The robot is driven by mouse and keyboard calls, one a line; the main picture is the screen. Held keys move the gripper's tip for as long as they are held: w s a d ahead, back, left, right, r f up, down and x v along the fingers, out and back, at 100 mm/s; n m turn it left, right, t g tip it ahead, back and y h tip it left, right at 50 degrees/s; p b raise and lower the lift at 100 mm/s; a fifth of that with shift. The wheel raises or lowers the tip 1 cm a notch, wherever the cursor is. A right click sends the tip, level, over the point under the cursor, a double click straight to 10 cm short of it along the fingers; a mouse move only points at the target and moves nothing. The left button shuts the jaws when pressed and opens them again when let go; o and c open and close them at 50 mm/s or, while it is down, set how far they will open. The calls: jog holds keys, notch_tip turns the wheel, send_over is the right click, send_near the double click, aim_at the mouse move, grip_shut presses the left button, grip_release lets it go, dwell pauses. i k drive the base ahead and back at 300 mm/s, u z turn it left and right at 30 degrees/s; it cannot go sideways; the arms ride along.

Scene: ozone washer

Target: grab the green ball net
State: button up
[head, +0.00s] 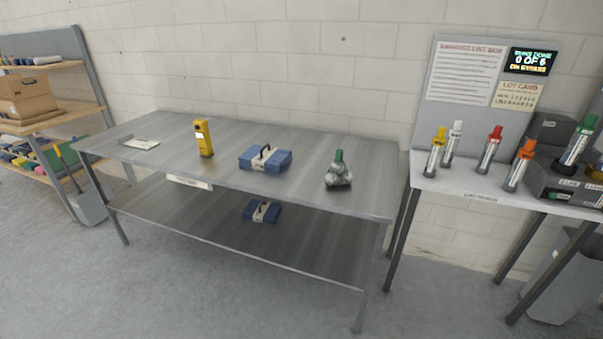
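A small net-like bag with a green top (339,171) stands upright near the right end of the grey metal table (225,160). Its lower part looks grey and lumpy, and its contents are too small to make out. It is the only thing on this table with green on it, and nothing touches it. My gripper is not in view.
A blue case (265,160) and a yellow device (203,138) stand left of the bag. Another blue case (262,211) is on the lower shelf. A white table (480,186) with several colour-capped cylinders is at right. The floor (190,290) in front is clear.

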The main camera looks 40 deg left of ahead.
aim_at(337, 170)
jog(key=u, duration=1.85)
jog(key=i, duration=1.75)
jog(key=z, duration=0.45)
